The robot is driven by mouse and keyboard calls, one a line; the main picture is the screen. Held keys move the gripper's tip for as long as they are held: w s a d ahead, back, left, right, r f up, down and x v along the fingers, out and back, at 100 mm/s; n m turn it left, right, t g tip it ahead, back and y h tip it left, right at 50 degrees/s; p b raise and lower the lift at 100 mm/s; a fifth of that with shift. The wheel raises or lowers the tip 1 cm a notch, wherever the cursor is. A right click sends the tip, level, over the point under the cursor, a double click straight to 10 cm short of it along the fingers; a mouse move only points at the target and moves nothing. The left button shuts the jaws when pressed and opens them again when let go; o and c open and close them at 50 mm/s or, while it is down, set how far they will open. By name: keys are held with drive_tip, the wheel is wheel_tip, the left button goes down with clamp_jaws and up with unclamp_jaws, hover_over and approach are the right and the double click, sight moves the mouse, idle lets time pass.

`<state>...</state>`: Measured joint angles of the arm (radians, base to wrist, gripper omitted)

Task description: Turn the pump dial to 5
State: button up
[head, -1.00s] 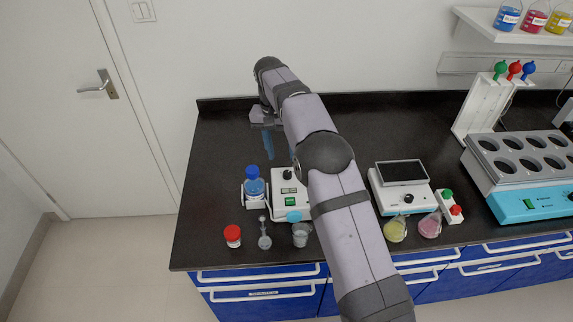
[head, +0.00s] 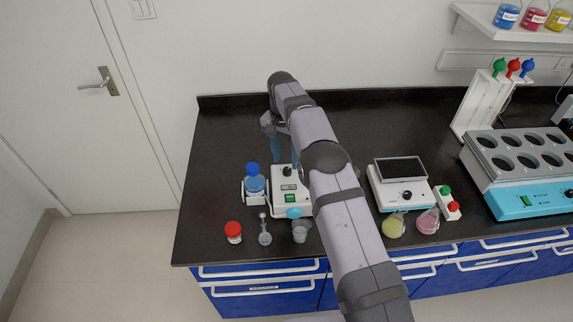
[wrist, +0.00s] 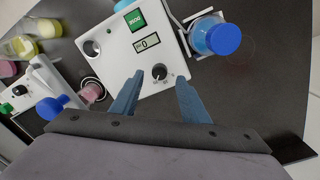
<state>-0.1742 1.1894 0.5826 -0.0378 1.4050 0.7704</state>
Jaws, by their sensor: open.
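The white pump (wrist: 112,60) has a black dial (wrist: 160,72), a small display (wrist: 146,41) that seems to read 0 and a green switch (wrist: 135,19). The pump (head: 284,210) also shows in the head view, with the dial (head: 287,171) on its top. My gripper (wrist: 160,80) is open, with its two blue fingers pointing at the pump. In the wrist view the dial appears between the fingertips; I see no contact. In the head view my gripper (head: 285,158) is just behind the dial, and my arm covers the pump's right side.
A blue-capped bottle (head: 254,182) stands against the pump's left side. A red-capped jar (head: 233,232) and small glassware (head: 264,238) stand in front. A white device with a screen (head: 399,170) is to the right. The back left of the black bench (head: 225,140) is clear.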

sight(287, 170)
drive_tip(key=shift+d+f+p, duration=0.1)
drive_tip(key=shift+f+p, duration=0.5)
drive_tip(key=shift+f, duration=1.3)
clamp_jaws()
